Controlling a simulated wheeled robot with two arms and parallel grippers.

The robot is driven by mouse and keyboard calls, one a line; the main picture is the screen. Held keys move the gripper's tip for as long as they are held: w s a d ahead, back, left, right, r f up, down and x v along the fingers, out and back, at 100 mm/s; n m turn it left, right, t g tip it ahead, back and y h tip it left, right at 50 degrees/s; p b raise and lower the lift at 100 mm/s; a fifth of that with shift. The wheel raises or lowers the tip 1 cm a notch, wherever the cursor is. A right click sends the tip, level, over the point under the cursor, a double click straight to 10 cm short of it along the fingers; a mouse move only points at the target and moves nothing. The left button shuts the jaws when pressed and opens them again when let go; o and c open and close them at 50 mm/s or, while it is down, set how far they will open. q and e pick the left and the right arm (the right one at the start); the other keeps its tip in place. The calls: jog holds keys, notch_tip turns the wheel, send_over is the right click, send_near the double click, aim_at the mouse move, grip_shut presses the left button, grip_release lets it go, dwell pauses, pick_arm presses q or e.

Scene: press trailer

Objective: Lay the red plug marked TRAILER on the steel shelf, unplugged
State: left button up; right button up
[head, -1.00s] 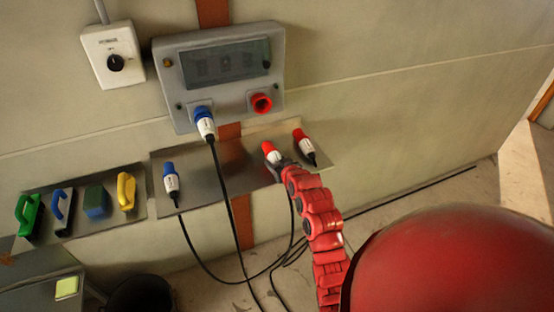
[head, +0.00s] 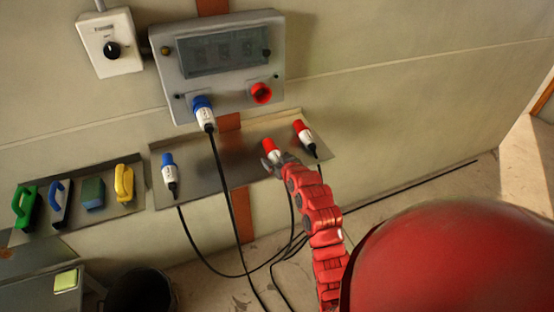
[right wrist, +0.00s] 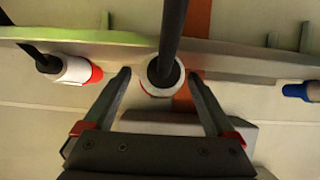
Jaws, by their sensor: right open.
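A red plug with a white body (head: 271,149) lies on the steel shelf (head: 232,155), its red end toward the wall. A second red plug (head: 303,132) lies on the shelf to its right. I cannot read either marking. The red socket (head: 261,93) above is empty. My right gripper (head: 277,162) is at the first plug. In the right wrist view, the open fingers (right wrist: 159,74) stand on either side of that plug's white end (right wrist: 161,80), with visible gaps. The second red plug (right wrist: 75,70) shows at left there. My left gripper is not in view.
A blue plug (head: 204,114) sits in the grey panel (head: 222,62); another blue plug (head: 169,172) lies at the shelf's left. Black cables hang below. The shelf's middle is clear.

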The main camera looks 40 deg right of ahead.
jog(key=shift+s, duration=0.1)
jog(key=p+v, duration=0.4)
jog(key=v, duration=1.3)
